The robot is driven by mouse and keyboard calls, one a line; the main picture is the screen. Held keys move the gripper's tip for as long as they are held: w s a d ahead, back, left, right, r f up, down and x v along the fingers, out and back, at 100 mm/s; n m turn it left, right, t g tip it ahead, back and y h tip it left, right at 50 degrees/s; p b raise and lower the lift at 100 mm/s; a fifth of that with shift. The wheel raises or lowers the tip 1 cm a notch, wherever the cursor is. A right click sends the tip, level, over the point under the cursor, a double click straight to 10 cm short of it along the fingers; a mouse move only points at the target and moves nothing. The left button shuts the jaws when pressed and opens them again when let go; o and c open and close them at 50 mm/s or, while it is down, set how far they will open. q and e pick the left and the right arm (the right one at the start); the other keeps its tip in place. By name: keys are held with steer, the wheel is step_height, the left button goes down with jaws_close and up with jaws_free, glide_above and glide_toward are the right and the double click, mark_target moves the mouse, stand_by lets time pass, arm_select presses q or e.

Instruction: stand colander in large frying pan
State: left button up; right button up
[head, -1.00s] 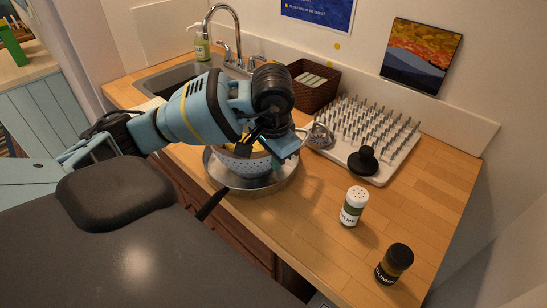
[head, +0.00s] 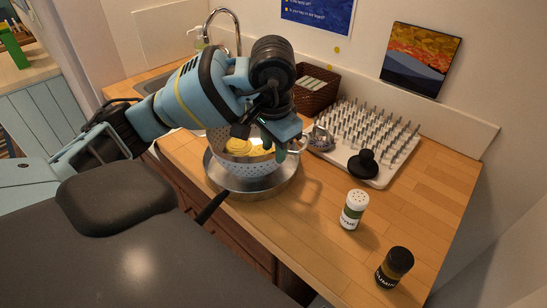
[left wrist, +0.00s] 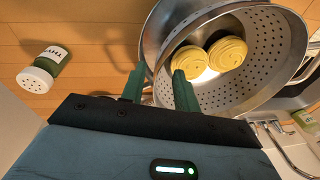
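In that view the colander's holed inner wall (left wrist: 270,40) fills the upper right. My left gripper (head: 281,148) is above the colander's right rim in the head view. The gripper hides part of the rim. My right gripper is in neither view.
A thyme shaker (head: 354,210) and a dark-lidded jar (head: 395,267) stand at the front right. A pegged drying rack (head: 385,175) holding a black object (head: 363,163) is to the right, with a brown basket (head: 318,95) behind. The counter between rack and shaker is clear.

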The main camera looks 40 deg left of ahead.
arm_select(q)
step_height(320, 180, up, 6)
steer(key=p, duration=0.1)
steer(key=shift+s+d+r, duration=0.2)
steer(key=shift+s+d, duration=0.1)
steer(key=shift+s, duration=0.15)
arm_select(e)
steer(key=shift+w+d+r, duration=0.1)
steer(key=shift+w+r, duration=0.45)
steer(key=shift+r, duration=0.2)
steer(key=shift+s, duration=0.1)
